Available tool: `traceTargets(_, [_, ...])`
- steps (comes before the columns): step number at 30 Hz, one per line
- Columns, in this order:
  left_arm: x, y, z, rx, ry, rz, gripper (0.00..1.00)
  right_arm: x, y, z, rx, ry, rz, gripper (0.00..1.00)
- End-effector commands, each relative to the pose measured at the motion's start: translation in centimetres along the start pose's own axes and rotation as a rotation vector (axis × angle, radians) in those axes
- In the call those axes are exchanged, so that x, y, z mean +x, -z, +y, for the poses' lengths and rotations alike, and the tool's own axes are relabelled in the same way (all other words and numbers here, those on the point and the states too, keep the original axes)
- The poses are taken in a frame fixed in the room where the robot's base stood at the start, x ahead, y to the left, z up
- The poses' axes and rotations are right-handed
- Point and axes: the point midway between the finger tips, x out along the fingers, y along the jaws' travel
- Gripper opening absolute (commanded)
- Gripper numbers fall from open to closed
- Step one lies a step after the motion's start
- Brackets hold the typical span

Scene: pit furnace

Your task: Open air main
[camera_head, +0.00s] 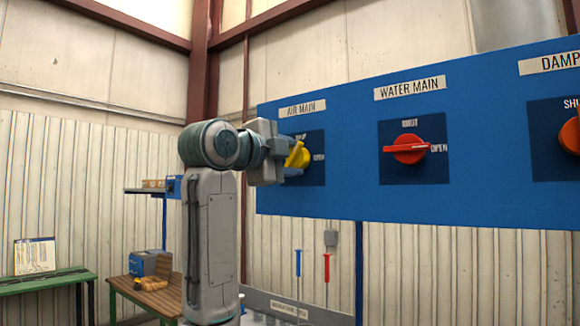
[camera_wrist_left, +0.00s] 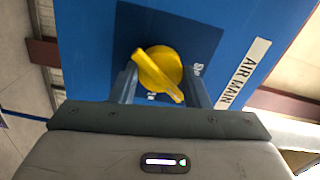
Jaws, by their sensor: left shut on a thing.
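The yellow air main knob (camera_head: 299,155) sits on its dark blue square plate (camera_head: 316,170) under the "AIR MAIN" label (camera_head: 302,108). My left gripper (camera_head: 285,158) is at the knob from the left and hides part of the plate. In the left wrist view the yellow knob (camera_wrist_left: 160,70) is between the two fingers of the left gripper (camera_wrist_left: 163,88), which is shut on it. The knob's handle is tilted, neither level nor upright in the head view. The "OPEN" mark is to its right; the upper mark is partly covered. My right gripper is not in view.
On the same blue panel (camera_head: 350,205) are a red water main knob (camera_head: 408,149), its handle level, and a red damper knob (camera_head: 570,135) at the right edge. A wooden bench (camera_head: 150,295) and green table (camera_head: 45,277) stand at the lower left.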

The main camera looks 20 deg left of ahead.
Motion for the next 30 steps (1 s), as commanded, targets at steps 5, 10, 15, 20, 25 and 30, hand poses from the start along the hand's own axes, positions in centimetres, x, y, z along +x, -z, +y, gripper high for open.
traceTargets(5, [0.1, -0.1, 0.4, 0.166, -0.004, 0.000, 0.19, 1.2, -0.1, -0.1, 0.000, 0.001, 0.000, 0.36])
traceTargets(10, [0.1, -0.1, 0.4, 0.327, -0.005, 0.000, 0.19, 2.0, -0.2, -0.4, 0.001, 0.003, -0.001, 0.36])
traceTargets(15, [0.1, -0.1, 0.5, 0.487, -0.006, 0.000, 0.19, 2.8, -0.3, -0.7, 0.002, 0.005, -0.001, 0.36])
traceTargets(20, [0.1, -0.1, 0.4, 0.630, -0.005, 0.001, 0.19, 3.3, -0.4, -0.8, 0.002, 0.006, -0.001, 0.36])
traceTargets(25, [0.1, -0.1, 0.4, 0.760, -0.006, 0.002, 0.19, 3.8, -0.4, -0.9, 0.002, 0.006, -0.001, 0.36])
traceTargets(30, [0.1, -0.1, 0.4, 0.857, -0.007, 0.002, 0.19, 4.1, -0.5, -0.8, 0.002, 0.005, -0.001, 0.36])
